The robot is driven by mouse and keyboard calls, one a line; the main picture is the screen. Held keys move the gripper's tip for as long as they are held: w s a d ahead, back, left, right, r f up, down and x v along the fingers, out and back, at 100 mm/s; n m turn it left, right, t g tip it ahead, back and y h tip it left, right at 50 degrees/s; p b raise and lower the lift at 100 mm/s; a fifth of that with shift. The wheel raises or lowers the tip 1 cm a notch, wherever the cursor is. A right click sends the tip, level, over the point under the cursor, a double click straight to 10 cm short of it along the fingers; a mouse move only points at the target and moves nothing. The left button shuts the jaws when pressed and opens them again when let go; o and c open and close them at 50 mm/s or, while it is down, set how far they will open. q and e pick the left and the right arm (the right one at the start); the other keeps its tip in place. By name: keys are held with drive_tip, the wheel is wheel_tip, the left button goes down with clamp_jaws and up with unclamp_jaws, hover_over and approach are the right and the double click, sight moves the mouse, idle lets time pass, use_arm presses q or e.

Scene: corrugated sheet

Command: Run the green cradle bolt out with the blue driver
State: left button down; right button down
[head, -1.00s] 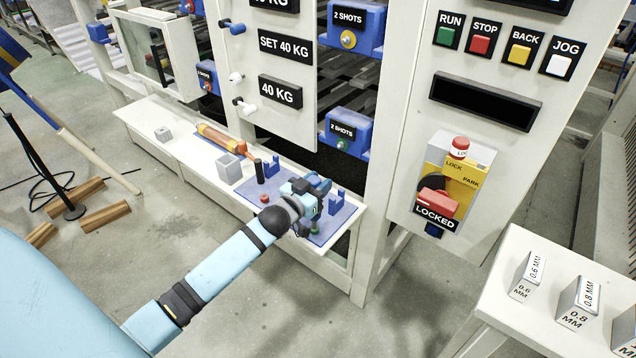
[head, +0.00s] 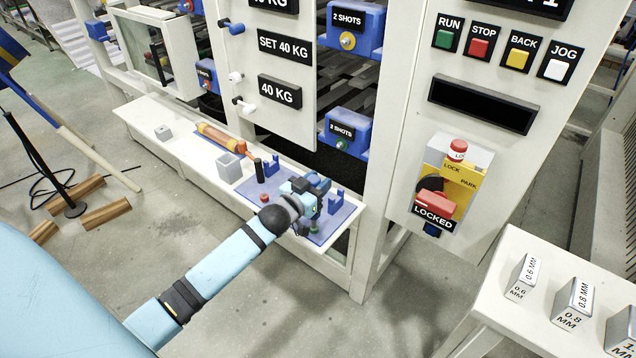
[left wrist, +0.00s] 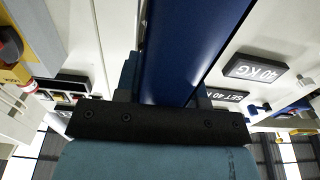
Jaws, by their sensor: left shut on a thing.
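My left gripper (head: 306,193) is over the right end of the low white shelf, above a blue mat (head: 341,221). It is shut on the blue driver (head: 319,182), whose smooth blue body fills the middle of the left wrist view (left wrist: 197,45). The driver's working end is hidden behind the gripper. The green cradle bolt (head: 341,145) sits in the front of the lower right blue cradle (head: 350,127), labelled "2 SHOTS". The bolt is up and to the right of the gripper, apart from it. My right gripper is not in view.
A blue holder (head: 335,200), a black upright handle (head: 259,171), a red knob (head: 264,198) and a grey open box (head: 229,168) stand on the shelf. The white frame post (head: 383,150) rises right of the cradle. An upper cradle has a yellow bolt (head: 347,40).

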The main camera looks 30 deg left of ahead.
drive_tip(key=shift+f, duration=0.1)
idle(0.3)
drive_tip(key=p, duration=0.3)
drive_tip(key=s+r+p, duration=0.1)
drive_tip(key=p, duration=0.2)
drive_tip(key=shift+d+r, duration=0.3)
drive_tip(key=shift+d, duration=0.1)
idle(0.3)
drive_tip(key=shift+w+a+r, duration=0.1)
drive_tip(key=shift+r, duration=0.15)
